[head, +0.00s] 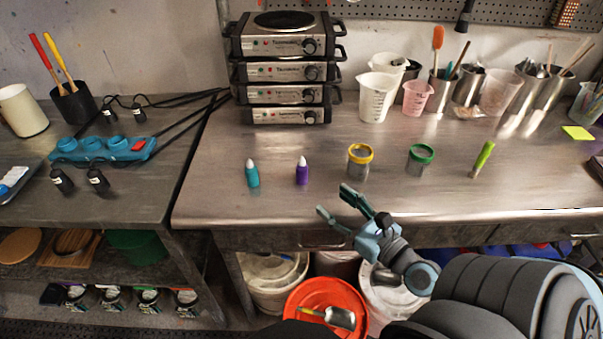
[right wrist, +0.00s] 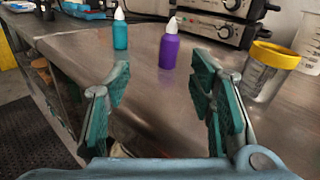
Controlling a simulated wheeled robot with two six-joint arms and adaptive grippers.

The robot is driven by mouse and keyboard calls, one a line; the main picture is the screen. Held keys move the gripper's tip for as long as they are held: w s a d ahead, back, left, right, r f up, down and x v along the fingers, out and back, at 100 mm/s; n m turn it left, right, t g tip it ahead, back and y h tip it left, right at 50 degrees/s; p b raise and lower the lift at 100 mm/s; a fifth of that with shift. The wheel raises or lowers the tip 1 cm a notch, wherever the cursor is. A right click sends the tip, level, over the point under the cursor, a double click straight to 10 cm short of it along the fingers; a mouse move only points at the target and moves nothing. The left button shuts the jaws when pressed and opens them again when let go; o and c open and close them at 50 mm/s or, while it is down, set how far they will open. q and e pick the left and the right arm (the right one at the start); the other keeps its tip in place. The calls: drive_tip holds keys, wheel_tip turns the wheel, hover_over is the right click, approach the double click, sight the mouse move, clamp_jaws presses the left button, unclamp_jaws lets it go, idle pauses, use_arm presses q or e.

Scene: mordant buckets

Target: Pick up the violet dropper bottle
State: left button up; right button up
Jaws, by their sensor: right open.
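The violet dropper bottle (head: 302,171) stands upright on the metal table, with a white tip. It also shows in the right wrist view (right wrist: 169,50), ahead of the fingers and between their directions. A teal dropper bottle (head: 252,174) stands to its left; it shows in the right wrist view (right wrist: 120,34) too. My right gripper (head: 334,207) is open and empty, at the table's front edge, nearer to me and to the right of the violet bottle. It is apart from the bottle. My left gripper does not show.
A yellow-rimmed jar (head: 360,162) and a green-rimmed jar (head: 421,160) stand right of the violet bottle, with a green marker-like item (head: 483,159) beyond. Stacked hot plates (head: 288,70) stand behind. The tabletop around the bottle is clear. An orange bucket (head: 325,306) is below.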

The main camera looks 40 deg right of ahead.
sight(306, 170)
drive_tip(key=w, duration=0.1)
drive_tip(key=d+m+h, duration=0.1)
drive_tip(key=w+d+m, duration=0.1)
drive_tip(key=shift+w+d+r, duration=0.1)
drive_tip(key=shift+w+r, duration=0.15)
drive_tip(key=shift+w, duration=0.05)
drive_tip(key=w, duration=0.4)
drive_tip(key=w+p, duration=0.1)
drive_tip(key=w, duration=0.7)
drive_tip(key=shift+a+f+p, duration=0.2)
drive_tip(key=shift+a+p, duration=0.2)
drive_tip(key=shift+s, duration=0.1)
clamp_jaws()
